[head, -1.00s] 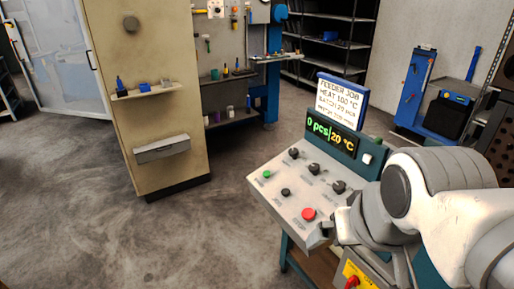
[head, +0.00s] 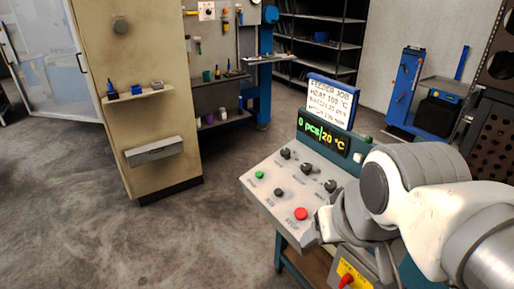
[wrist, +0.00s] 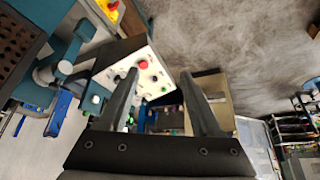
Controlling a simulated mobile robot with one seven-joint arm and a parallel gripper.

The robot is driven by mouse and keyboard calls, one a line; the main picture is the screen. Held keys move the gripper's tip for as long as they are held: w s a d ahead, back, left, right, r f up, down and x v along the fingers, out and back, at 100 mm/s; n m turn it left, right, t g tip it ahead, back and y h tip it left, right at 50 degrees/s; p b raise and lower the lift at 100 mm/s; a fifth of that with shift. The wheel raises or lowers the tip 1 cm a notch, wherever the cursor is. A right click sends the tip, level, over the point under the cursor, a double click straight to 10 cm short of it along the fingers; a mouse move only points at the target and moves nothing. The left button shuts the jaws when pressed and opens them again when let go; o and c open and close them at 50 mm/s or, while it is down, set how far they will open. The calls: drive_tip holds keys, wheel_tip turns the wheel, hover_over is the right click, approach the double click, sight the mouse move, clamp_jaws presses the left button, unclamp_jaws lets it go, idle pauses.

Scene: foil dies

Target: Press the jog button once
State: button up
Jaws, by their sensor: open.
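The sloped control panel (head: 262,199) stands right of centre in the head view. Its lower row has a green button (head: 259,174), a black button (head: 279,192) and a red button (head: 301,213). Their labels are too small to read, so I cannot confirm which is jog. Three black knobs (head: 306,168) sit above them. The display (head: 324,136) reads "0 pcs | 20 °C". My gripper (wrist: 159,72) is open and empty, with the panel beyond its fingers. The red button (wrist: 143,65) and green button (wrist: 163,90) show between the fingers in the wrist view.
A job card (head: 331,101) stands above the display. A red-handled switch on a yellow plate (head: 346,275) is below the panel. A beige cabinet (head: 135,105) stands to the left, with clear floor (head: 140,245) before it. A blue cart (head: 408,90) is at the back right.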

clamp_jaws()
idle(1.4)
